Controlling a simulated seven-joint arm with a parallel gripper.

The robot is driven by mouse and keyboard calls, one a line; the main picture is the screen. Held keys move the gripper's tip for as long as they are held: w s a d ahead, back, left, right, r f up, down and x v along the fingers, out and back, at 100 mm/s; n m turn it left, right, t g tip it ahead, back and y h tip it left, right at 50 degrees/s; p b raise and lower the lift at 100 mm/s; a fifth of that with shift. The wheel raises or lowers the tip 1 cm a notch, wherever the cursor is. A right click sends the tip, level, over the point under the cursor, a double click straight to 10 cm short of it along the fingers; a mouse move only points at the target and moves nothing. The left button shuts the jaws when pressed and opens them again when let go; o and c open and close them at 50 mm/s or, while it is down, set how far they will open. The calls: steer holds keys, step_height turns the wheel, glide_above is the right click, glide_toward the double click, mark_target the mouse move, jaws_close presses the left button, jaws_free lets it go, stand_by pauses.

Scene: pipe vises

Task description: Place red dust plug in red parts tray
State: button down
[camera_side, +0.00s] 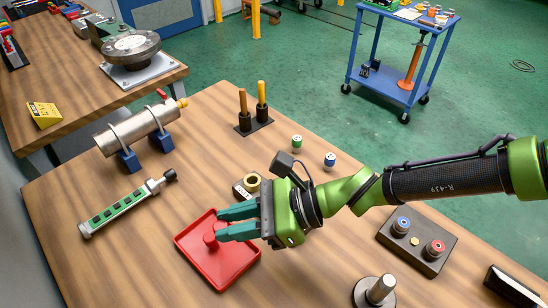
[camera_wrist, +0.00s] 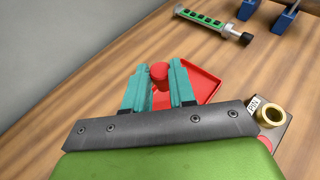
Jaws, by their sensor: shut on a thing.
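The red dust plug (camera_side: 211,238) is a small red cylinder with a wider base. My gripper (camera_side: 235,222), with teal fingers, reaches in from the right and is shut on the plug. In the wrist view, the plug (camera_wrist: 159,74) shows between the tips of my gripper (camera_wrist: 158,82). The red parts tray (camera_side: 191,239) is a shallow square tray on the wooden table, and the plug and fingers are over it. In the wrist view the tray (camera_wrist: 207,85) lies behind the fingers. I cannot tell whether the plug touches the tray floor.
A brass ring on a "PIN" block (camera_side: 250,183) stands close behind my gripper; it also shows in the wrist view (camera_wrist: 269,115). A green-striped tool (camera_side: 125,207) and a clamped metal cylinder (camera_side: 135,130) lie to the left. A dark box with blue and red plugs (camera_side: 416,245) is at right.

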steer(key=f, duration=0.9)
steer(key=shift+w+a+f, duration=0.1)
steer(key=shift+a+f, duration=0.1)
steer(key=shift+a, duration=0.05)
steer(key=shift+f, duration=0.1)
steer(key=c, duration=0.9)
jaws_free()
steer(key=shift+c, duration=0.2)
